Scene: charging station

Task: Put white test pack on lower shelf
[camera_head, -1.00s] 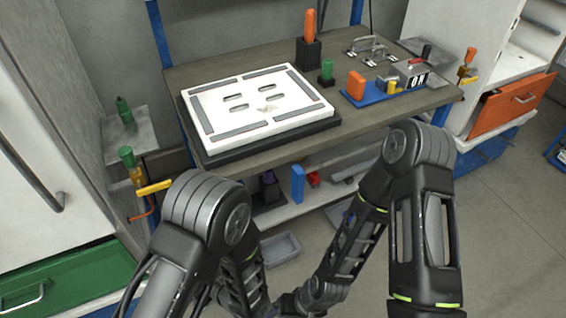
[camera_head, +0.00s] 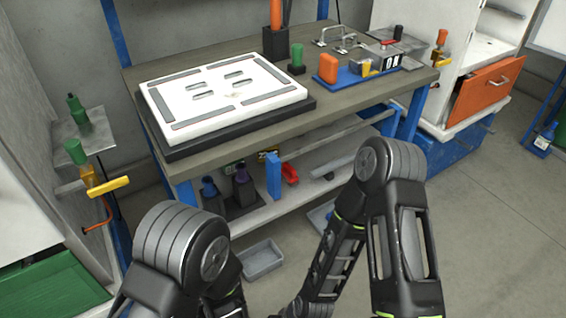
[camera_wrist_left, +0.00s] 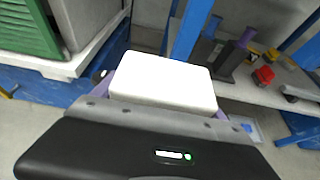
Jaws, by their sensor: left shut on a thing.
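The white test pack (camera_wrist_left: 163,85) is a plain white block in the left wrist view. My left gripper (camera_wrist_left: 160,98) is shut on it, with its fingers at the pack's two sides. In that view the pack is apart from the lower shelf (camera_wrist_left: 242,92), which lies beyond it to the right. The head view shows the lower shelf (camera_head: 318,190) under the workbench, partly hidden by my right arm. Neither gripper shows in the head view; my left arm's lower part runs out of the picture at the bottom.
The lower shelf holds dark bottles (camera_head: 242,180), a blue upright piece (camera_head: 274,177) and a red item (camera_head: 290,173). A grey bin (camera_head: 262,259) stands on the floor below. The workbench (camera_head: 350,104) above carries a slotted white panel (camera_head: 222,93). A yellow-handled valve (camera_head: 108,186) is at left.

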